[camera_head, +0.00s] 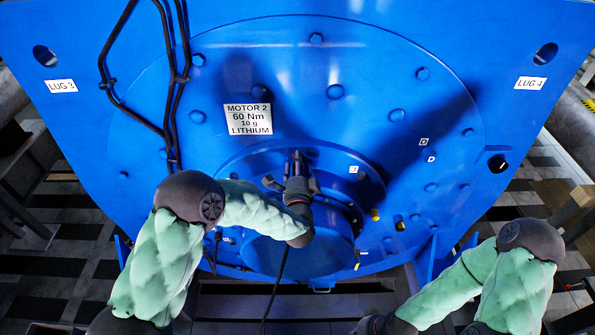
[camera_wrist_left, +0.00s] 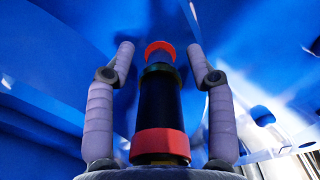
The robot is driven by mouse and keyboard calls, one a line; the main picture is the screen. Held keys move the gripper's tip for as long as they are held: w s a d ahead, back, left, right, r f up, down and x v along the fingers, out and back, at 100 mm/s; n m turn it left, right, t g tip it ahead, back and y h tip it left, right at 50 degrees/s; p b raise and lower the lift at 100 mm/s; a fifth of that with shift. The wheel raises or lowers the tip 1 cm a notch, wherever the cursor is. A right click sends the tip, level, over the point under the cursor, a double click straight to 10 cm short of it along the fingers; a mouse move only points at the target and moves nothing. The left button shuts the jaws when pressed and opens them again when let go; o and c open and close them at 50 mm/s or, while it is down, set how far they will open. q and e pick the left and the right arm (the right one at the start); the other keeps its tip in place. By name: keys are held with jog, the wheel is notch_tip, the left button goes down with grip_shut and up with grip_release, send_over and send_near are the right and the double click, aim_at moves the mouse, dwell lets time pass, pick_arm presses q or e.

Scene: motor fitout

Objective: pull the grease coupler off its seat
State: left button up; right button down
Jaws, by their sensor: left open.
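In the left wrist view, a dark tapered cylinder with a red band at each end, which looks like the grease coupler (camera_wrist_left: 157,108), stands between the fingers of my left gripper (camera_wrist_left: 160,52). A gap shows on each side of it, so the fingers are open and appear not to touch it. In the head view, my left gripper (camera_head: 297,168) is in front of the lower middle of the blue motor face. There the coupler is hard to tell from the dark gripper. Its seat cannot be made out.
The blue motor housing (camera_head: 235,60) fills the view. Black cables (camera_head: 172,110) run down its left side. A thin black hose (camera_head: 274,285) hangs below my left wrist. A round blue hub (camera_head: 300,258) and small yellow fittings (camera_head: 375,214) are close by.

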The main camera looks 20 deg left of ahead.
dwell(0.7)
pick_arm(q)
grip_shut()
jog(key=shift+s, duration=0.1)
jog(key=shift+p+v, duration=0.55)
jog(key=shift+v, duration=2.4)
jog(key=shift+r, duration=0.1)
jog(key=p+v, duration=0.6)
jog(key=v, duration=1.6)
